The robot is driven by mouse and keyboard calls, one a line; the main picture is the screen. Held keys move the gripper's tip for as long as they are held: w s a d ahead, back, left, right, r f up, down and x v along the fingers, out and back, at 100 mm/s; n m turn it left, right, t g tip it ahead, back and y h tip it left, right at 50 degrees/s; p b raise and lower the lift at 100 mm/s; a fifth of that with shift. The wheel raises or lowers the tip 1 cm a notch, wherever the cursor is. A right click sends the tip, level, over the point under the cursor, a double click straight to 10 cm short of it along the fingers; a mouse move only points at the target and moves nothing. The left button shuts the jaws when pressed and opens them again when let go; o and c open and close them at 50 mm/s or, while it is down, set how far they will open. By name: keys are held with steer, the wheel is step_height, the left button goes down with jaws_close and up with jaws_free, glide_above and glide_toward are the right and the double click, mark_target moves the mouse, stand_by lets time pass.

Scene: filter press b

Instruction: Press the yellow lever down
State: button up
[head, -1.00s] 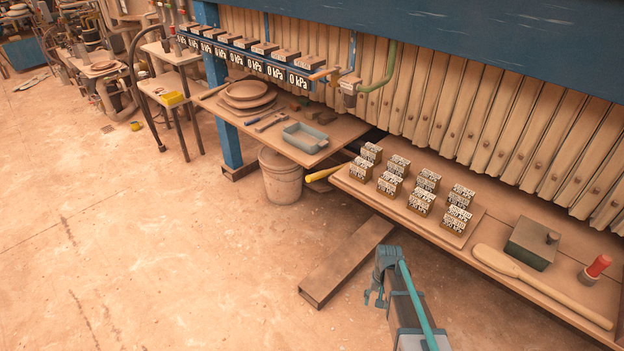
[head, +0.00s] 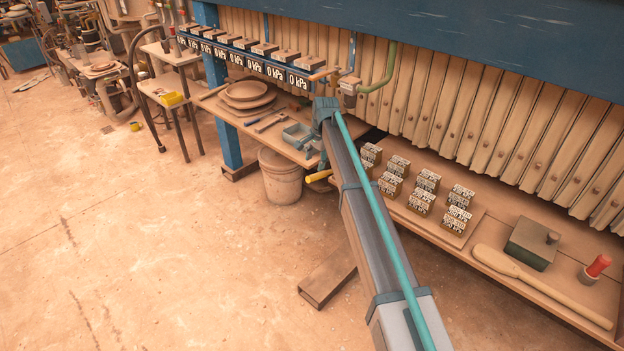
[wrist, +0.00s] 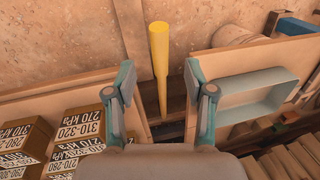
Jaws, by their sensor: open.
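The yellow lever (head: 319,176) sticks out from the gap between the two wooden shelves, toward the open floor. In the head view my arm partly hides it. In the wrist view the lever (wrist: 159,62) runs up the middle of the picture, thick at its far end and thin toward the gap. My gripper (wrist: 158,80) is open, with one finger on each side of the lever's line. No contact with the lever shows. In the head view my gripper (head: 312,148) is above the gap, and its fingers are hard to make out.
A grey-blue tray (wrist: 258,92) lies on the shelf close to the right finger. Several labelled blocks (wrist: 88,128) stand on the other shelf, left of my gripper. A bucket (head: 281,178) stands on the floor below. The floor beyond the lever is clear.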

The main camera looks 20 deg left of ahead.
mark_target(313, 176)
steer(key=f, duration=0.3)
steer(key=a+f+p, duration=0.1)
steer(key=f, duration=0.5)
steer(key=shift+w+a+f, duration=0.3)
steer(key=shift+w+f, duration=0.1)
jaws_close()
